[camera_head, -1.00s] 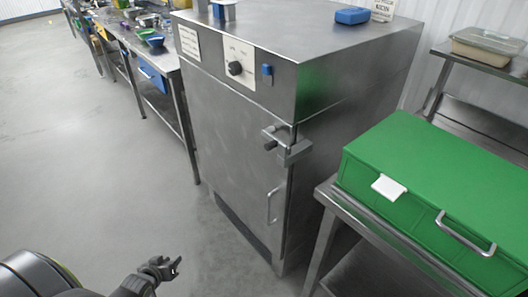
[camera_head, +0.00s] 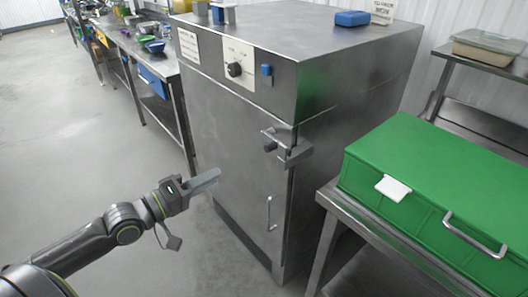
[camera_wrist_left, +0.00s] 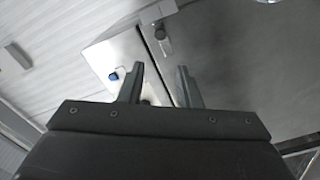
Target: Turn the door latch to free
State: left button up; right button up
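The door latch (camera_head: 287,148) is a grey metal bracket with a lever, on the right edge of the steel cabinet door (camera_head: 235,140), under the control panel. My left gripper (camera_head: 196,205) is in front of the door, left of and lower than the latch, apart from it and empty. In the left wrist view my left gripper's fingers (camera_wrist_left: 160,82) stand apart with a gap between them. The latch seems to show beyond them, near the top (camera_wrist_left: 161,30). My right gripper is not in view.
A control panel with a dark knob (camera_head: 234,69) and a blue switch (camera_head: 267,70) lies above the door. A door handle (camera_head: 271,212) is below the latch. A green box (camera_head: 440,170) stands on a steel table at right. Open floor lies at left.

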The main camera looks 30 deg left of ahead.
aim_at(266, 150)
pick_arm(q)
jog(key=b+x, duration=0.1)
jog(key=x, duration=1.5)
jog(key=shift+w+d+f, duration=0.1)
jog(key=shift+w+d, duration=0.05)
jog(key=shift+w, duration=0.2)
jog(key=shift+c, duration=0.2)
grip_shut()
